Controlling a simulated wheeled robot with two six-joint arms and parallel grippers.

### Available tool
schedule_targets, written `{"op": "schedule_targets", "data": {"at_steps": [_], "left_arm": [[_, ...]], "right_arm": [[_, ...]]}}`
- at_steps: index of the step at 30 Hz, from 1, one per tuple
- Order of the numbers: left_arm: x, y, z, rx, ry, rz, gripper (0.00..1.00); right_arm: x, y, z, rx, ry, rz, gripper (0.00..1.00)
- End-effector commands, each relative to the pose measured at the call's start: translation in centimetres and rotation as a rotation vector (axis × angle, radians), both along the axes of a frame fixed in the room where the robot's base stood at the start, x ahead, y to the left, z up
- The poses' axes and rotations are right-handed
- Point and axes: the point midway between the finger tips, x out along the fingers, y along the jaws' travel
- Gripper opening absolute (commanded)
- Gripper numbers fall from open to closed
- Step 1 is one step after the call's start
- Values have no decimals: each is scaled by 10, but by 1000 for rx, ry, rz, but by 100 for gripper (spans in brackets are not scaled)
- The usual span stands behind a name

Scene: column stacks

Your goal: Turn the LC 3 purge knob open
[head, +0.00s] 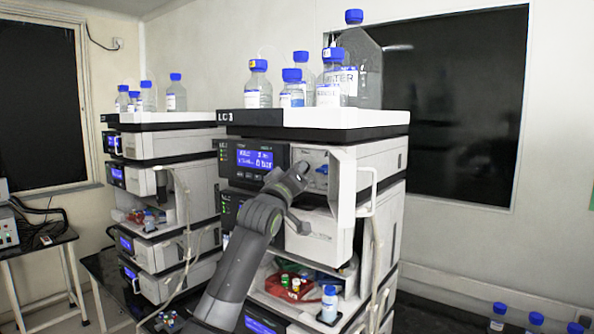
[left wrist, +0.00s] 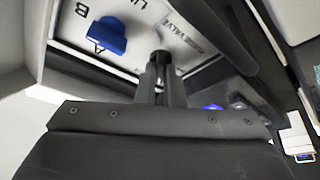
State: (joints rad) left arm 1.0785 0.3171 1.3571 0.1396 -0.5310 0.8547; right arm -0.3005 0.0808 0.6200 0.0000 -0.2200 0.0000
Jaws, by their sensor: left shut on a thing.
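The LC 3 stack stands in the middle of the head view, marked "LC 3" on its top tray (head: 260,117). My left gripper (head: 301,168) reaches up to the recessed front panel of its top module (head: 318,158). In the left wrist view, the left gripper's fingers (left wrist: 160,72) are closed together on the small dark purge knob (left wrist: 162,56), beside the printed words "PURGE VALVE". The fingers hide most of the knob, so its turn angle cannot be told. In the head view my gripper covers it. The right gripper is in neither view.
A blue block (left wrist: 98,36) sits on the panel near the letters A and B. An open white door (head: 345,200) with a handle stands right of the recess. Bottles with blue caps (head: 258,85) stand on top. A similar stack (head: 160,145) stands left.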

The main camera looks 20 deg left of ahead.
Motion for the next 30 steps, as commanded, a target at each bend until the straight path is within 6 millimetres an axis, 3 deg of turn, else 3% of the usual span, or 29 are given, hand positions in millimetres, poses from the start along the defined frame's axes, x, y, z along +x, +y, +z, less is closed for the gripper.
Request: {"op": "schedule_targets", "data": {"at_steps": [18, 30], "left_arm": [[-1, -3, 2, -542, 198, -1, 0], [-1, -3, 4, -785, 286, -2, 0]], "right_arm": [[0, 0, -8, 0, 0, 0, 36], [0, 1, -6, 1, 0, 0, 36]]}}
